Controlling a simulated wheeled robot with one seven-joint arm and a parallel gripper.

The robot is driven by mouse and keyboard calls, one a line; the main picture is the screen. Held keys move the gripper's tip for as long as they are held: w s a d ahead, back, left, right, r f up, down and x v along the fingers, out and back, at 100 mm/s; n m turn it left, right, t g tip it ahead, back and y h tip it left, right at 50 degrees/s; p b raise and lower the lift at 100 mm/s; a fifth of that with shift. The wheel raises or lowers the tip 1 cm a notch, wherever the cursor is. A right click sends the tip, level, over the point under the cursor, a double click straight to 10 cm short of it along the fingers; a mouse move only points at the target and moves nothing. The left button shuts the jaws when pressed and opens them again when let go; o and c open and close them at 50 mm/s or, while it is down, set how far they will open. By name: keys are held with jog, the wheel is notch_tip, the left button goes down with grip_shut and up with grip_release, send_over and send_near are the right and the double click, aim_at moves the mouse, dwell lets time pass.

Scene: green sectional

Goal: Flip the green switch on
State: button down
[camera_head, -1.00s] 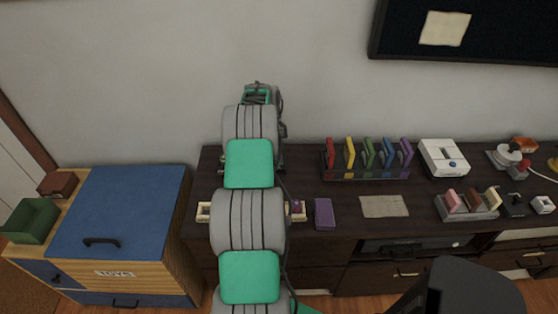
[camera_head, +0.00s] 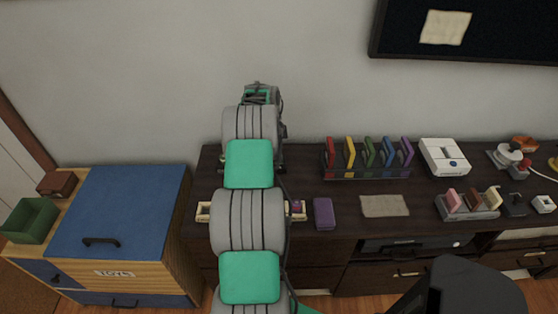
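No green switch shows clearly in the head view. A pale wooden strip (camera_head: 203,212) lies on the dark cabinet top behind my arm. Only its two ends show, and a small purple piece sits near its right end. The middle of the strip is hidden by my grey and green arm, so I cannot tell whether a green switch is there. My arm rises up the picture over the cabinet's left part. My gripper's fingers do not show.
On the dark cabinet (camera_head: 330,185) are a rack of several coloured upright pieces (camera_head: 366,172), a purple block (camera_head: 324,213), a beige cloth (camera_head: 384,206) and a white device (camera_head: 444,157). A blue-lidded toy chest (camera_head: 120,215) with a green bin (camera_head: 31,220) stands left.

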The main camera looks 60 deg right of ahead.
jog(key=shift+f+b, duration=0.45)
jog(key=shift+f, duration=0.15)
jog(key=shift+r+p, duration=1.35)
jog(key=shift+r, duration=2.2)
